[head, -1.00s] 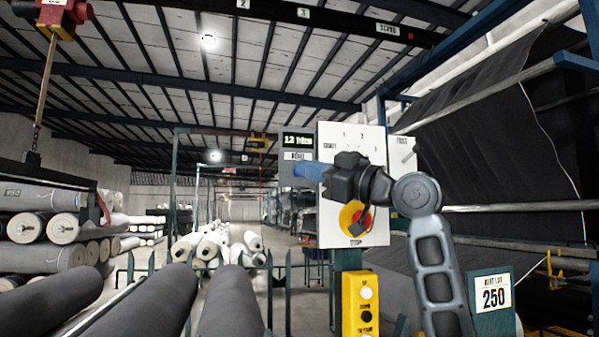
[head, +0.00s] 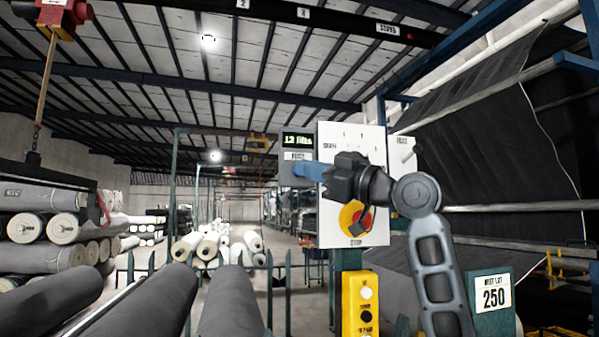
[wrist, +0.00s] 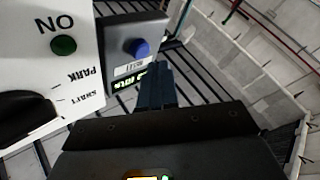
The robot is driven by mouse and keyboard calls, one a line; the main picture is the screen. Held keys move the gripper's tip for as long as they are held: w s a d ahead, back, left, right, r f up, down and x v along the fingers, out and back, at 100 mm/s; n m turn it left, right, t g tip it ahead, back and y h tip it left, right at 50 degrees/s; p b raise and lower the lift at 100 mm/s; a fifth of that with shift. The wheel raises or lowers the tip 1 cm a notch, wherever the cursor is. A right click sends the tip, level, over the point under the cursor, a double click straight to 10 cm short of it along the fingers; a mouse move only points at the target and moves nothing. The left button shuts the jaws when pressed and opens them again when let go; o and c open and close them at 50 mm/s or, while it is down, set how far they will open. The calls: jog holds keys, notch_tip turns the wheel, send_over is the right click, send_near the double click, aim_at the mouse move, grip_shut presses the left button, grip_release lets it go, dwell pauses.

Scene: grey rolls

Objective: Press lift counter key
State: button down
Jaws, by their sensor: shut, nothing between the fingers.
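The lift counter is a grey box with a lit green display (head: 297,139) on the left edge of the white control panel (head: 350,145). In the wrist view its round blue key (wrist: 138,48) stands out from the grey face (wrist: 125,65), above a small label. My gripper (head: 297,170) is shut and empty, its blue fingers pointing left across the counter's lower part and hiding the key in the head view. In the wrist view the fingertips (wrist: 153,68) are close beside the key; I cannot tell whether they touch it.
The white panel also carries a red and yellow stop knob (head: 355,217), and a green button (wrist: 63,45) shows in the wrist view. A yellow button box (head: 361,305) stands below. Dark rolls (head: 150,300) lie at front left.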

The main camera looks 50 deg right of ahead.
jog(key=shift+w, duration=0.1)
jog(key=shift+w+d, duration=0.25)
jog(key=shift+w+d, duration=0.25)
jog(key=shift+w, duration=0.15)
dwell(1.0)
jog(key=shift+s, duration=0.1)
jog(key=shift+s+a, duration=0.5)
jog(key=shift+s, duration=0.15)
jog(key=s+a, duration=0.2)
jog(key=s, duration=0.2)
jog(key=shift+s+a, duration=0.1)
jog(key=shift+a, duration=0.3)
dwell(1.0)
